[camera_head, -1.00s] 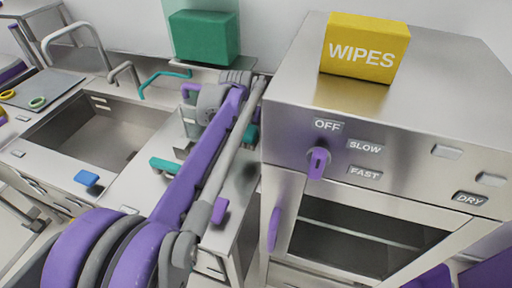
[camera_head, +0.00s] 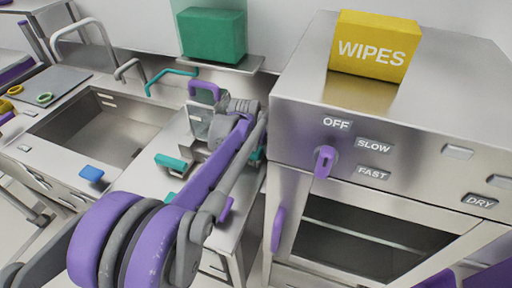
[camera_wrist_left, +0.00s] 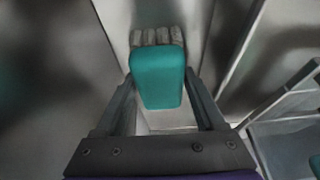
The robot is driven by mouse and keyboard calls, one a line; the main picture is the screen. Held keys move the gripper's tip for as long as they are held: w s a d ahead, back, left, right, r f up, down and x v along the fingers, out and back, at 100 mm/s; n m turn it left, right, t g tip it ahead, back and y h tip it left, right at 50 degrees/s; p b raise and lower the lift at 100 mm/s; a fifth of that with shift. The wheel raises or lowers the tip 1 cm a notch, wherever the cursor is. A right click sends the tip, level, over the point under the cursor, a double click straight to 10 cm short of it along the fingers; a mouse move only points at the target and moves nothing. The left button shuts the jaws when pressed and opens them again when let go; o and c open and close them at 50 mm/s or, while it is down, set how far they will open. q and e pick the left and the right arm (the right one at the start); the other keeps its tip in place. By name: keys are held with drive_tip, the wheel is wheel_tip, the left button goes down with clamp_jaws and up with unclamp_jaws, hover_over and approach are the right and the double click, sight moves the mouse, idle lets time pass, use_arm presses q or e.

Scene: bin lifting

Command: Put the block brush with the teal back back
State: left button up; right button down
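The block brush with the teal back (camera_wrist_left: 158,75) shows in the left wrist view, its grey bristles at the upper end. The fingers of my left gripper (camera_wrist_left: 158,88) lie along both of its sides with no clear gap, so the gripper looks shut on it. In the head view my left arm reaches to the counter beside the steel machine and hides most of the gripper. A small teal patch (camera_head: 258,153) shows behind the arm there and may be the brush. My right gripper is not in view.
The steel machine (camera_head: 296,135) stands right of the arm, with a yellow wipes box (camera_head: 374,48) on top. A green box (camera_head: 213,36) is on a shelf behind. A teal-ended item (camera_head: 171,162) lies on the counter. A sink (camera_head: 100,130) is at left.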

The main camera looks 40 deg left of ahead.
use_arm(q)
drive_tip(key=shift+o, duration=0.4)
drive_tip(key=shift+r, duration=0.1)
drive_tip(key=shift+r, duration=0.2)
drive_tip(key=p+v, duration=0.1)
drive_tip(key=v, duration=1)
drive_tip(key=shift+s+r, duration=0.2)
drive_tip(key=shift+r, duration=0.15)
